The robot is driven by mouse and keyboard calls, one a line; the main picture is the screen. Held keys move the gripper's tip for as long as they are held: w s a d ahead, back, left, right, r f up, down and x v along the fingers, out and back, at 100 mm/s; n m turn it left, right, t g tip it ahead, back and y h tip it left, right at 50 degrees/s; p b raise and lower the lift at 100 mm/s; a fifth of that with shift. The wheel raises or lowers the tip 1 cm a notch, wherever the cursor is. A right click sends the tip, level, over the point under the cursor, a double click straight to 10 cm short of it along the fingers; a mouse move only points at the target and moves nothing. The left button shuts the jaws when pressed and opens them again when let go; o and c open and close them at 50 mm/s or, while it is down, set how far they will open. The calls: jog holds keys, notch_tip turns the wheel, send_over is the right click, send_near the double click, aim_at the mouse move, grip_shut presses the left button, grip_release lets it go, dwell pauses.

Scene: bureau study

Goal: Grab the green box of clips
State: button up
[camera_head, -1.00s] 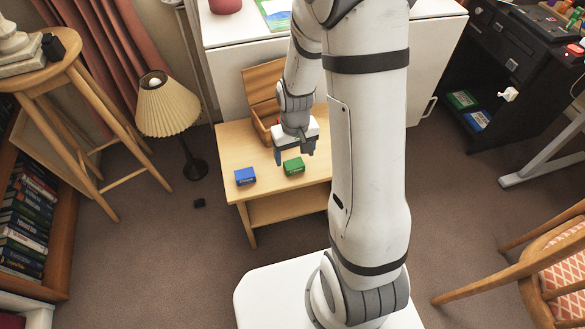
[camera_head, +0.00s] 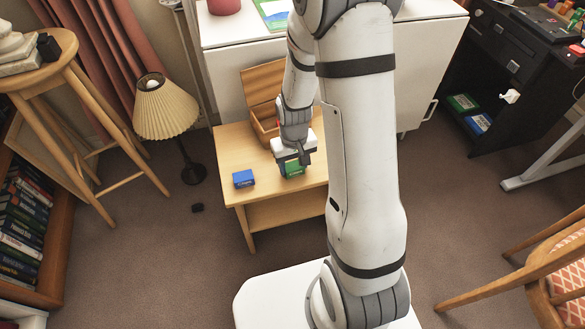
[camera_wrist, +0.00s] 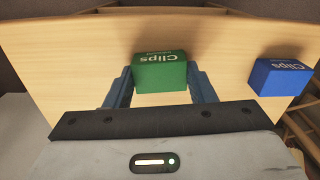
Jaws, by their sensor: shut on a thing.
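The green box of clips (camera_head: 293,168) is on the small wooden table (camera_head: 232,150), near its front edge. In the wrist view the green box (camera_wrist: 160,72) sits between the two fingers, its "Clips" lettering upside down. My gripper (camera_head: 292,170) is shut on the box, with a finger at each side; it also shows in the wrist view (camera_wrist: 163,88). I cannot tell whether the box is still touching the table.
A blue box of clips (camera_head: 243,179) stands on the table to the left of the green one, and in the wrist view (camera_wrist: 281,77) to its right. An open wooden box (camera_head: 264,118) is behind my gripper. A lamp (camera_head: 165,108) stands left of the table.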

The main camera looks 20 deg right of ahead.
jog(key=shift+c, duration=1.4)
jog(key=shift+r, duration=0.15)
